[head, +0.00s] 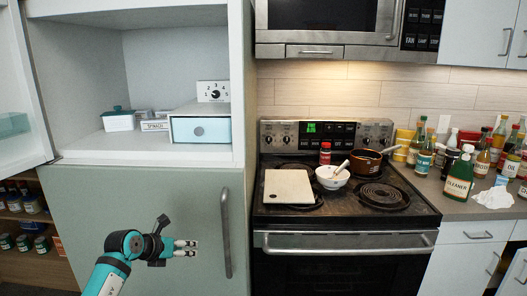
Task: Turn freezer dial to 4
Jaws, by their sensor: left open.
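The freezer dial (215,93) is a dark knob on a small white panel with numbers around it, inside the open upper compartment (180,62). The number its pointer marks is too small to tell for sure. My left gripper (195,248) is open and empty, in front of the closed lower door (85,215), well below the dial and left of the door's vertical handle (226,232). My right gripper is not in view.
The open freezer door (22,95) stands at the left. A teal-fronted box (200,130) sits just below the dial, with a spinach box (154,126) and a lidded white container (118,121) beside it. The stove (345,215) stands to the right.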

